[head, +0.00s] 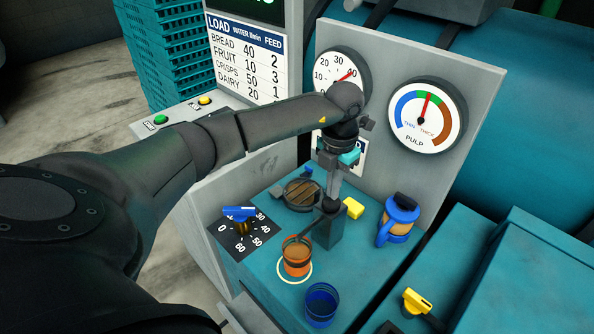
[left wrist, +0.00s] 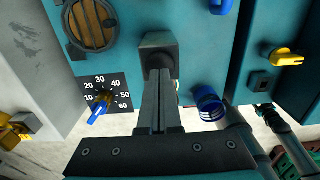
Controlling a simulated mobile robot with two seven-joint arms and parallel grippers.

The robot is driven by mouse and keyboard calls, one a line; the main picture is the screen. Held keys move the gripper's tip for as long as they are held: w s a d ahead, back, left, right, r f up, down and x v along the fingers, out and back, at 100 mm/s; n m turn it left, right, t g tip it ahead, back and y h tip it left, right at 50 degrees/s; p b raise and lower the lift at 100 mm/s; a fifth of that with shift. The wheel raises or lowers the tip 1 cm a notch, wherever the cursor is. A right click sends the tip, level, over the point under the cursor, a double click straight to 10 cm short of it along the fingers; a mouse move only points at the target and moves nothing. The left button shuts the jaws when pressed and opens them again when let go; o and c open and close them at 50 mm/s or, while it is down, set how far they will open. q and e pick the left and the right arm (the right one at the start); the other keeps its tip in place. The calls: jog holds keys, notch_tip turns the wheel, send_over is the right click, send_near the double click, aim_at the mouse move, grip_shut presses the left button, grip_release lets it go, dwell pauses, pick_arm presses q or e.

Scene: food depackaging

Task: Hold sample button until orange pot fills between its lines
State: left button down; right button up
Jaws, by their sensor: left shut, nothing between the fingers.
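The orange pot (head: 297,265) stands upright inside a pale ring on the teal deck, under the spout of a dark grey sampling block (head: 329,234). Dark lines run around the pot and brownish pulp shows inside; I cannot tell its exact level against the lines. My left gripper (head: 331,203) is shut and empty, pointing down with its fingertips at the top of the block. In the left wrist view the closed fingers (left wrist: 159,75) reach the block (left wrist: 158,46). The sample button is not clearly visible, and the fingertips cover the block's top. The right gripper is not in view.
A blue cup (head: 321,304) stands near the front edge. A blue dial knob (head: 239,213) is left of the pot. The pulp gauge (head: 427,116) needle points into green. A yellow block (head: 353,207) sits beside the sampling block.

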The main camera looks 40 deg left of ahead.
pick_arm(q)
jog(key=shift+f, duration=0.2)
dwell(0.3)
jog(key=shift+f+b, duration=1)
jog(key=shift+f, duration=0.15)
jog(key=shift+r, duration=0.1)
notch_tip(320, 180, up, 6)
jog(key=p, duration=0.5)
jog(key=shift+r, duration=0.1)
